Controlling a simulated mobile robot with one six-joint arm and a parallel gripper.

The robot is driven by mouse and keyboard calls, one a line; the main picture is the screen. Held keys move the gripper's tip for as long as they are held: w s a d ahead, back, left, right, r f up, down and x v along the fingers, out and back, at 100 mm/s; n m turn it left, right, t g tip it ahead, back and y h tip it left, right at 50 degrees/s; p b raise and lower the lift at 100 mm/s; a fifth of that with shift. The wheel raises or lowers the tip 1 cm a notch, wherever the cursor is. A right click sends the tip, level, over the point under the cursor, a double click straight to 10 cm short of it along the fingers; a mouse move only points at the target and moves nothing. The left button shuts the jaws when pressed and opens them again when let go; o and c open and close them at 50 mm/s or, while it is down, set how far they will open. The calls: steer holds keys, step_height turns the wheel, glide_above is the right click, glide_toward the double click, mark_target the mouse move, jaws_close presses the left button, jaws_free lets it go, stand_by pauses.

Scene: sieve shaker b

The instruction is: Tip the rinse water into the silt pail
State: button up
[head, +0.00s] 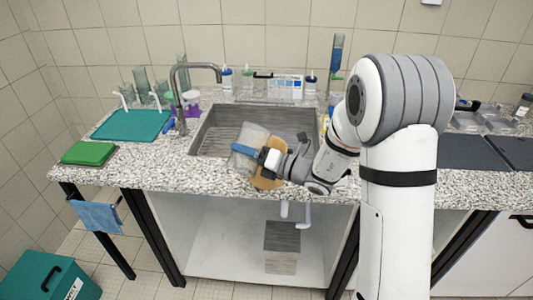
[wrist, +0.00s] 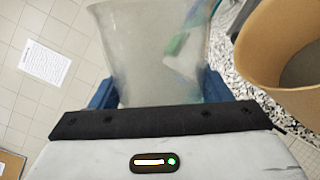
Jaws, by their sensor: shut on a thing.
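My gripper (head: 256,155) is shut on a clear, cloudy-walled vessel (head: 255,135), which it holds tilted over the front of the sink. In the wrist view the vessel (wrist: 150,55) stands between the blue fingers of my gripper (wrist: 158,90). I cannot make out a water level in it. A tan, open, pail-like vessel (head: 267,180) is close beside my gripper at the counter's front edge, partly hidden by my arm. In the wrist view this tan vessel (wrist: 258,50) is to the right, apart from the clear one, its inside dark. No label shows on it.
The steel sink (head: 215,128) with a tall tap (head: 180,95) lies behind my gripper. A teal mat (head: 130,125) and green board (head: 88,153) are at left. Bottles and a card stand along the back. A teal bin (head: 45,278) is on the floor.

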steer(key=shift+w+f+n+b, duration=0.2)
steer(key=shift+f+n+b, duration=0.4)
steer(key=shift+f+b, duration=0.4)
steer(key=shift+s+r+n+b, duration=0.15)
steer(key=shift+r+n+b, duration=0.05)
steer(key=shift+n+b, duration=0.8)
steer(key=b, duration=0.1)
steer(key=f+n+b, duration=0.1)
steer(key=b, duration=0.1)
steer(key=shift+s+a+f+n, duration=0.1)
steer(key=shift+s+a+n, duration=0.2)
steer(key=shift+s, duration=0.1)
step_height(320, 180, down, 8)
steer(key=s+n+b, duration=0.1)
steer(key=n+b, duration=0.4)
steer(key=b, duration=0.9)
steer(key=shift+s+a+f, duration=0.2)
steer(key=shift+s+a, duration=0.2)
